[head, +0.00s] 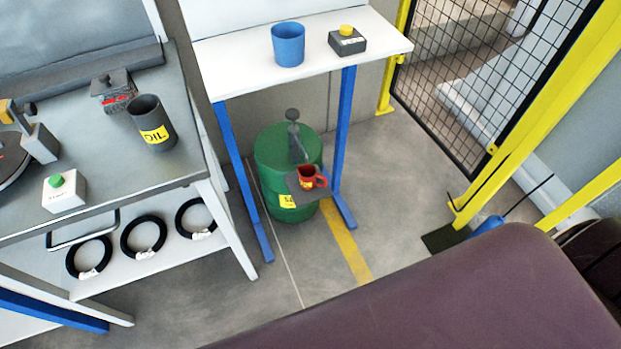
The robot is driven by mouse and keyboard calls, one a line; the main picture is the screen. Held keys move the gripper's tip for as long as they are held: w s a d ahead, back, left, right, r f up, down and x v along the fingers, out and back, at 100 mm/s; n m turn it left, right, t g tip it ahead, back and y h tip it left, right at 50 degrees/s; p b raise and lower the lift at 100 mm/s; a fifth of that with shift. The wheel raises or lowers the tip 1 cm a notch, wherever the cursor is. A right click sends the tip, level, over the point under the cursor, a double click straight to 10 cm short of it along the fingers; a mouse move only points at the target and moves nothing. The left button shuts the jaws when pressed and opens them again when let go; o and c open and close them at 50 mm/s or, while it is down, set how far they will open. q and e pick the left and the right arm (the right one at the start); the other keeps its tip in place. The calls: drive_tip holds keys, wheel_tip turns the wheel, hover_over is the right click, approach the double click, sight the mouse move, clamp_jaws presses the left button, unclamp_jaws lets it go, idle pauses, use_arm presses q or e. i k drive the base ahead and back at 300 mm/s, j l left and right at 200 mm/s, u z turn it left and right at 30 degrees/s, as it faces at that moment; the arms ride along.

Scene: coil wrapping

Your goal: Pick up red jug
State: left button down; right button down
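The plate sits in front of the top of a green barrel (275,150), below the white table. A grey post with a round knob rises behind the jug. Neither of my grippers shows in this view, so nothing is seen touching the jug.
A white table (235,58) with blue legs bears a blue cup (288,45) and a button box (347,40). The left workbench (95,205) holds an oil cup (152,123); black coils (143,236) lie below. Yellow-framed fencing stands right. A dark surface fills the lower right.

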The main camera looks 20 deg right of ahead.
sight(309, 184)
drive_tip(key=j+z, duration=0.35)
drive_tip(key=j, duration=0.6)
drive_tip(key=j+z, duration=0.35)
drive_tip(key=j, duration=0.55)
drive_tip(key=k, duration=0.1)
